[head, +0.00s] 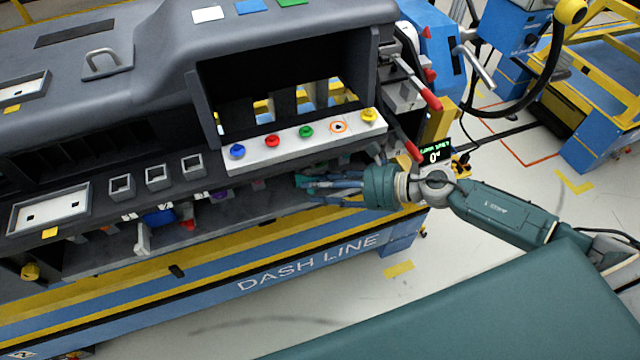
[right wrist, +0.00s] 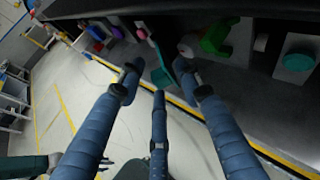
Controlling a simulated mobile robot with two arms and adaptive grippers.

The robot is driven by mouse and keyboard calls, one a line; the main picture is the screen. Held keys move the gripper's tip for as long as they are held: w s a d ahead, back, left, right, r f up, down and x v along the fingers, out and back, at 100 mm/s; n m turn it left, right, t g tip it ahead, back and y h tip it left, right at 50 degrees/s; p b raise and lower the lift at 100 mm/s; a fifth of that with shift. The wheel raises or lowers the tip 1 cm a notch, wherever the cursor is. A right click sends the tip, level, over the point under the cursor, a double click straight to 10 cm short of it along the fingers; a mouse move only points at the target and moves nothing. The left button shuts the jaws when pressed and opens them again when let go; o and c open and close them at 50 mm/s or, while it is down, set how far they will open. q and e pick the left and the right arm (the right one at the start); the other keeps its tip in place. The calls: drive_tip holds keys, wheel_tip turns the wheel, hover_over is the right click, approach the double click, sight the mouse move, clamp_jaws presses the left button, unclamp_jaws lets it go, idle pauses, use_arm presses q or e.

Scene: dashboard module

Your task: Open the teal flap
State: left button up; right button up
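A narrow teal piece, which looks like the teal flap (right wrist: 162,76), hangs below the dark underside of the dashboard in the right wrist view. My right gripper (right wrist: 160,85) has its three blue fingers spread around that piece, with one finger on each side and one below. The fingers look open; whether any of them touches the teal piece I cannot tell. In the head view my right gripper (head: 308,184) reaches in from the right, under the white button panel (head: 300,138). There the fingers and the dashboard mostly hide the flap. My left gripper is not in view.
A green part (right wrist: 216,38) and a round teal knob (right wrist: 298,62) are right of the fingers in the right wrist view. A pink part (right wrist: 141,34) is above them. In the head view, red-handled levers (head: 430,98) stand above my right wrist. Open floor lies below the rail.

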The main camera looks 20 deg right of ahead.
clamp_jaws()
drive_tip(key=shift+p, duration=0.35)
idle(0.4)
